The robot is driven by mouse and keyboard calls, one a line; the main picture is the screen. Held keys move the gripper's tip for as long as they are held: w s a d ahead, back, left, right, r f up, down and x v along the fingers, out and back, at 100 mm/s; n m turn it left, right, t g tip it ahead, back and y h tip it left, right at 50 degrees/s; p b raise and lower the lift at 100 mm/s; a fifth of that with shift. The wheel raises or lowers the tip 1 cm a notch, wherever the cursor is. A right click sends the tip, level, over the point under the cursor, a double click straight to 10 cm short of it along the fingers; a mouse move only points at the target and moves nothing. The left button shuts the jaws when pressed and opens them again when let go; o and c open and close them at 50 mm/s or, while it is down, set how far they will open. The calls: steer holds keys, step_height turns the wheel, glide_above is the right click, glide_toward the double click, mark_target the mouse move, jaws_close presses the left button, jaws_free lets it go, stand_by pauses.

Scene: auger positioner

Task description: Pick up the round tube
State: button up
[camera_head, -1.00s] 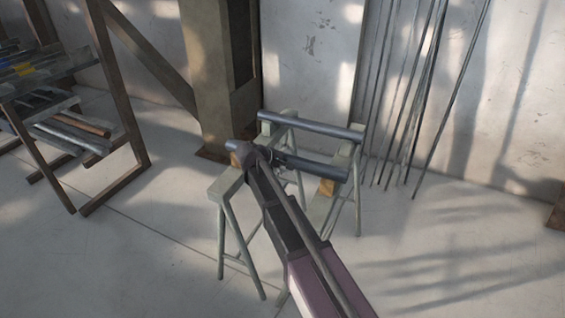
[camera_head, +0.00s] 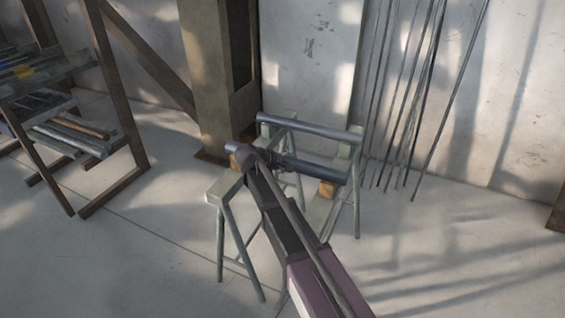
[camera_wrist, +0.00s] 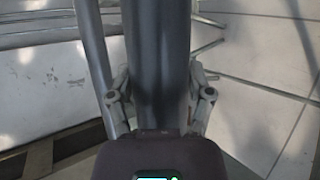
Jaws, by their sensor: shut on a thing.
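Two grey round tubes lie across a pair of sawhorses. My gripper (camera_head: 272,158) is at the nearer round tube (camera_head: 312,170), towards its left half. In the wrist view this tube (camera_wrist: 158,45) runs up the middle, with my gripper's fingers (camera_wrist: 160,98) closed against both its sides. The farther tube (camera_head: 308,128) lies behind it, parallel and apart; a thinner-looking tube shows at the left in the wrist view (camera_wrist: 93,60). I cannot tell whether the held tube is clear of its supports.
The sawhorses (camera_head: 224,188) stand below the tubes, with a wooden block (camera_head: 328,189) near the held tube's right end. A stock rack (camera_head: 130,130) stands at left, a post (camera_head: 208,80) behind. Thin rods (camera_head: 405,100) lean on the wall. Floor at right is clear.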

mark_target(288, 157)
steer(key=shift+r, duration=0.15)
steer(key=shift+r+p, duration=1.8)
steer(key=shift+p, duration=0.15)
steer(key=s+d, duration=0.2)
steer(key=s, duration=0.5)
steer(key=s+d+r+p, duration=0.1)
steer(key=s+d, duration=0.2)
steer(key=s, duration=0.5)
steer(key=shift+d, duration=0.2)
steer(key=shift+r, duration=0.2)
